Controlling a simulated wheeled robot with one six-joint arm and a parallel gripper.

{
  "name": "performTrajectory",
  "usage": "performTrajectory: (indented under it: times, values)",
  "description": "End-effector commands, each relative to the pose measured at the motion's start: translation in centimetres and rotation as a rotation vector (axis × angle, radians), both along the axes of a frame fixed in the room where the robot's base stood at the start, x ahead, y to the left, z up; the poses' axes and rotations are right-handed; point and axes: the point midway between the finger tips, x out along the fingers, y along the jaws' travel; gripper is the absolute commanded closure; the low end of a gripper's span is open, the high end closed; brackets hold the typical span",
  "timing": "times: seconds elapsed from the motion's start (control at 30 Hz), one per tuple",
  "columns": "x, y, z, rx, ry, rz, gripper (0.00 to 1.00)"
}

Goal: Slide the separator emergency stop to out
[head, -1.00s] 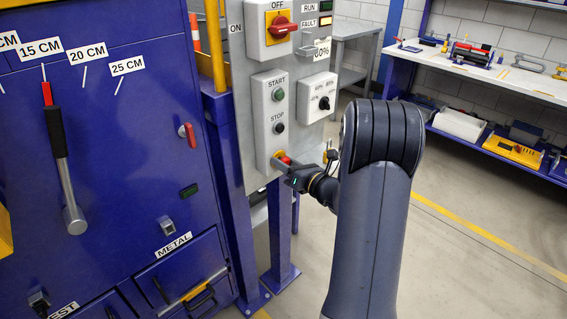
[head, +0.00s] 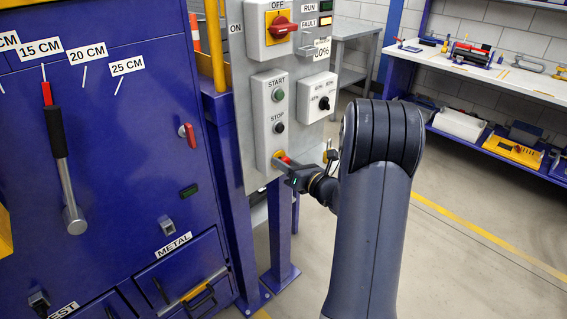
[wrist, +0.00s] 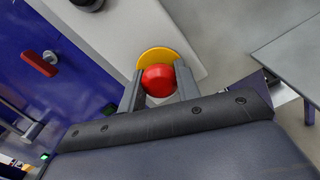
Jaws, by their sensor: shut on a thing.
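The emergency stop is a red round button (wrist: 158,80) on a yellow disc (wrist: 157,54), at the bottom of the grey START/STOP box (head: 262,128). In the head view the red button (head: 286,160) shows only in part behind my fingers. My gripper (wrist: 159,84) is shut on the red button, with one finger on each side of it in the wrist view. In the head view my gripper (head: 283,163) reaches the box from the right. How far the button stands out from the disc is hard to tell.
Above are a red rotary switch (head: 281,27) and, to the right, a selector knob box (head: 317,98). The blue separator cabinet (head: 120,150) stands at the left. A grey table (head: 350,32) is behind the panel. The floor at right is clear.

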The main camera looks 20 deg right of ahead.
Motion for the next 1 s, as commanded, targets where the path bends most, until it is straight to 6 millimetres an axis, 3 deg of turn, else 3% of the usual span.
performTrajectory:
  times: [0.77, 0.8, 1.0]
  values:
    - [-0.62, -0.3, 0.01, 0.0, 0.0, -0.002, 1.0]
    - [-0.68, -0.32, 0.01, 0.0, 0.0, -0.002, 0.68]
    - [-0.63, -0.27, 0.01, 0.0, -0.001, -0.001, 0.51]
